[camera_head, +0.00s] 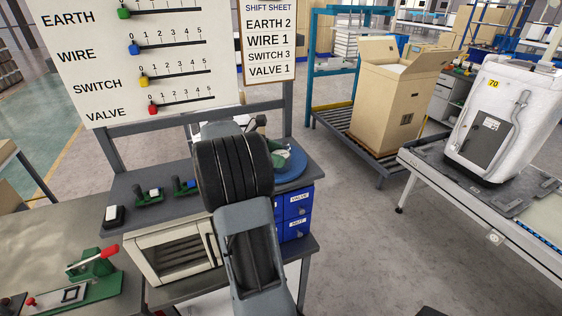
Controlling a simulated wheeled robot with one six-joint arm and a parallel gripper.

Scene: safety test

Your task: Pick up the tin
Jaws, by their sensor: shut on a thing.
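I cannot make out a tin for certain. A small white and green thing (281,152) shows partly beside my arm, on or just above a round blue disc (294,174) on the workbench. My arm's black ribbed joint and grey link cover the middle of the bench. My gripper's fingers are hidden behind the arm, and so is whatever they hold. A pale grey part shows just past the black joint; I cannot tell whether it is mine.
The bench (120,187) holds a white-framed cabinet (173,257), blue drawers (298,212) and small green-based devices (149,197). A slider board (120,50) and shift sheet (268,40) stand behind. A carton (392,105) and white canister (506,110) are at right. Floor between is clear.

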